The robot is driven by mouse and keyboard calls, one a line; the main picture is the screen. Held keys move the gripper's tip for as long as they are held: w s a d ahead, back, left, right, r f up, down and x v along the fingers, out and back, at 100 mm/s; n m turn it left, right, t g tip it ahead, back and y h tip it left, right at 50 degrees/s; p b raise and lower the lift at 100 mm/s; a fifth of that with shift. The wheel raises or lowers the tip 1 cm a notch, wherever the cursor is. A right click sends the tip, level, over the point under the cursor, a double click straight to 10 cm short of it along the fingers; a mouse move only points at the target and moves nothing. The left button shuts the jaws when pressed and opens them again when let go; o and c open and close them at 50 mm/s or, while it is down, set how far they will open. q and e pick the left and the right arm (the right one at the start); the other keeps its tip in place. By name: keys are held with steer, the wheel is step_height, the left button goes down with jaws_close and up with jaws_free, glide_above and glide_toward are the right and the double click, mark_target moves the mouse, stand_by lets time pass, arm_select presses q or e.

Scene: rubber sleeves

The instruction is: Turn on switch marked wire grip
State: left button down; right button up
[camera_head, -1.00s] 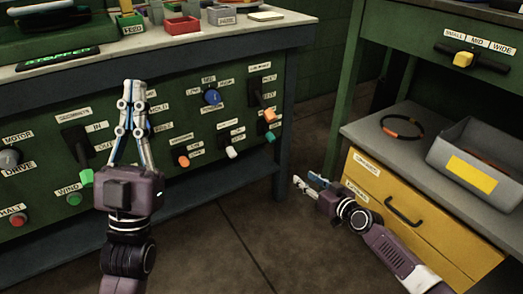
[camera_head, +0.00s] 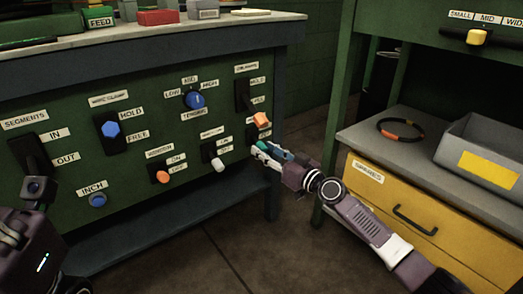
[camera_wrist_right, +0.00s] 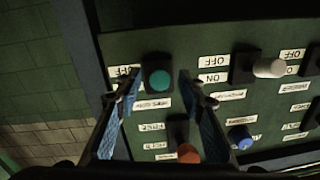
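A green panel (camera_head: 150,140) carries several labelled switches; I cannot read clearly which label says wire grip. A teal knob (camera_wrist_right: 159,78) on a black plate, with ON/OFF-style labels beside it, is between my right fingers in the right wrist view, which is upside down. My right gripper (camera_head: 268,153) is open, with a finger on each side of that knob; contact is unclear. In the head view the gripper largely hides this switch. A white-knobbed switch (camera_head: 217,165) and an orange-knobbed switch (camera_head: 163,177) are to its left. My left gripper (camera_head: 25,225) is at the lower left, fingers unclear.
An orange-tipped lever (camera_head: 260,120) is just above my right gripper; it also shows in the wrist view (camera_wrist_right: 188,153). A blue dial (camera_head: 195,100) and blue-knobbed HOLD/FREE switch (camera_head: 112,129) are further left. A yellow drawer (camera_head: 400,210) and grey bin (camera_head: 485,155) stand right.

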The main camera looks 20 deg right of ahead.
steer(key=shift+x, duration=1.05)
jaws_close()
